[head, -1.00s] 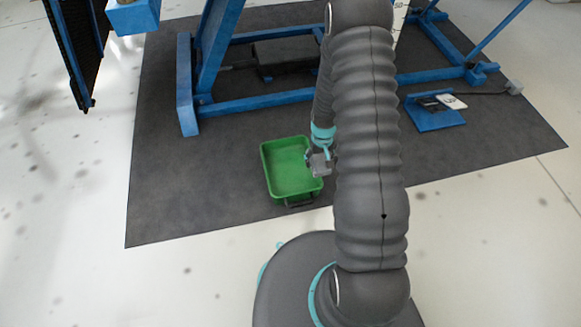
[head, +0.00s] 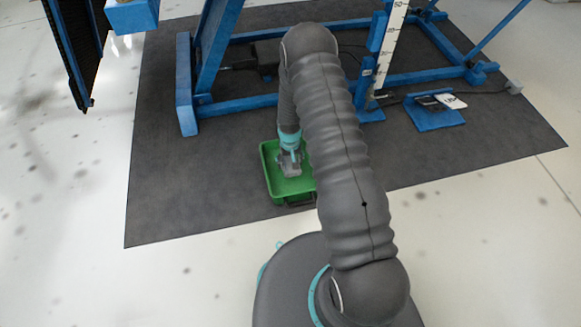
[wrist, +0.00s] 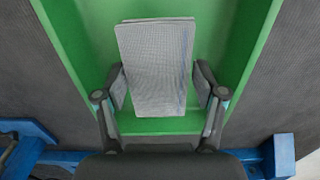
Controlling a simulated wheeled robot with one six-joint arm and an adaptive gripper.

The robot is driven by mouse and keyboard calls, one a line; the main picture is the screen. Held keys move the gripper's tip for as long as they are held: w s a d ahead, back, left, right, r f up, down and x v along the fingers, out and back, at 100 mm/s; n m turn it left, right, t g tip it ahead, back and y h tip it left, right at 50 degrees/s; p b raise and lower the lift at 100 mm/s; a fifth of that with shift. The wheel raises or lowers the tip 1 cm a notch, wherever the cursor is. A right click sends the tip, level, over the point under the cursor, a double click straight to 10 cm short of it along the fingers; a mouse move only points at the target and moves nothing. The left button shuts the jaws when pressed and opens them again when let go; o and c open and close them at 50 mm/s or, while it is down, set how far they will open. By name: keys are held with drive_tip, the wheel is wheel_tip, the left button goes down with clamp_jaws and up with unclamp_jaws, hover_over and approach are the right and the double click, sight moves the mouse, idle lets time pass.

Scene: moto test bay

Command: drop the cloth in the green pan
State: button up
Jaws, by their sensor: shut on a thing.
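The green pan (head: 278,187) lies on the dark mat in the head view, partly hidden by my arm. In the wrist view the pan (wrist: 239,62) fills the middle, with its side walls left and right. My gripper (wrist: 160,90) is shut on a folded grey cloth (wrist: 155,60), one finger on each side of it. In the head view my gripper (head: 290,170) is over the pan, within its outline. How far the cloth is above the pan floor I cannot tell.
A blue frame (head: 260,101) stands on the dark mat (head: 200,205) behind the pan. A blue block (head: 432,116) with a dark item and a white card lies to the right. A white scale (head: 391,45) rises behind my arm. The mat left of the pan is clear.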

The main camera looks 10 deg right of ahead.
sight(290, 167)
drive_tip(key=shift+f, duration=1.8)
drive_tip(key=shift+f, duration=0.1)
drive_tip(key=shift+f+b, duration=0.15)
drive_tip(key=shift+b, duration=0.2)
drive_tip(key=o, duration=1)
drive_tip(key=shift+r, duration=0.2)
